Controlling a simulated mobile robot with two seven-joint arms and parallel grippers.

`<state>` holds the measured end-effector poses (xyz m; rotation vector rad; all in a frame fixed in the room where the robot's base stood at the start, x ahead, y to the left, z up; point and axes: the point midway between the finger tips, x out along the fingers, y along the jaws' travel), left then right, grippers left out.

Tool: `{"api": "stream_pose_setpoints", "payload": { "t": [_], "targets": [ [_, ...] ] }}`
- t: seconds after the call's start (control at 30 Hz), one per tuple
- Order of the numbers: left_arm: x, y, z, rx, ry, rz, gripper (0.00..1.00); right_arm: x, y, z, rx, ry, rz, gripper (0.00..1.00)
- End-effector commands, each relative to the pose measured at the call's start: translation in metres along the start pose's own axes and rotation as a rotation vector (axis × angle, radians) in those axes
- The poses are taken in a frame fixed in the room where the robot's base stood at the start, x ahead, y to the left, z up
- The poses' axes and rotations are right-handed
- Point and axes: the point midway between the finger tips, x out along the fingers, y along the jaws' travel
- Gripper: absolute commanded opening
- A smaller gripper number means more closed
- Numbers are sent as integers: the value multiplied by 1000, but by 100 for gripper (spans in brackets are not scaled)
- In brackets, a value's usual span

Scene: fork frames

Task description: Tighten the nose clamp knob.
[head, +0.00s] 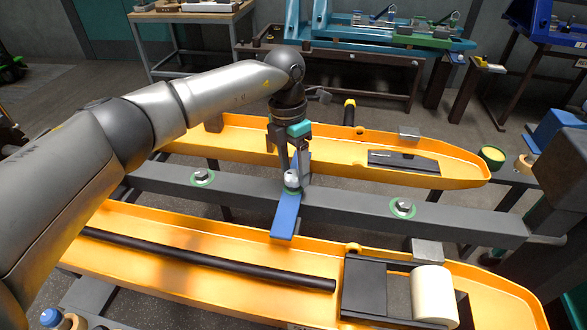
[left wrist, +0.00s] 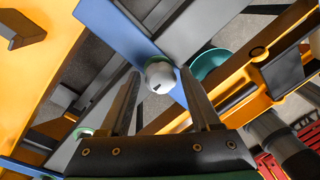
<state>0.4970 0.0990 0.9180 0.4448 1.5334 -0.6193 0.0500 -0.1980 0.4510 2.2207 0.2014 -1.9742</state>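A round silver knob (head: 291,180) stands on a blue clamp bar (head: 285,216) that lies across the grey beam (head: 340,210) in the middle of the head view. In the left wrist view the knob (left wrist: 159,76) shows as a pale ball with a dark slot, on the blue bar (left wrist: 118,32). My left gripper (head: 294,170) points down at the knob. Its two fingers (left wrist: 160,84) are apart, one on each side of the knob in the picture; I cannot tell whether they touch it. My right gripper is not in view.
Yellow trough-like shells (head: 190,247) lie in front of and behind the beam. A black rod (head: 210,259) and a cream roll (head: 434,296) lie in the near one. Green-ringed bolts (head: 402,208) stand on the beam. A blue-topped bench (head: 390,35) stands behind.

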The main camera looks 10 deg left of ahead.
Motion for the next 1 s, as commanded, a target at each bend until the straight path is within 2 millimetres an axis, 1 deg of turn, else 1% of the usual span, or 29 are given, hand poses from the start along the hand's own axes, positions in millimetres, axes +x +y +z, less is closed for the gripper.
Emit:
{"api": "stream_pose_setpoints", "payload": {
  "t": [0.03,0.13,0.37,0.47,0.57,0.67,0.8,1.0],
  "targets": [
    [1,0,-1,0,3,-1,70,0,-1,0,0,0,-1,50],
    [2,0,-1,-1,4,-1,81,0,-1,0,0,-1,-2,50],
    [3,0,-2,-1,6,-2,81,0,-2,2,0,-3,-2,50],
    [-2,0,-2,-1,6,-1,81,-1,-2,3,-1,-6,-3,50],
    [-14,0,-1,0,5,0,81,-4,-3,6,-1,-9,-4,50],
    [-35,0,-1,0,3,0,81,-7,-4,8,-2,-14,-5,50],
    [-70,0,0,-1,1,0,81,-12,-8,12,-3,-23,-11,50],
    [-115,0,0,-1,3,0,81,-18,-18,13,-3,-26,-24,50]
  ]
}}
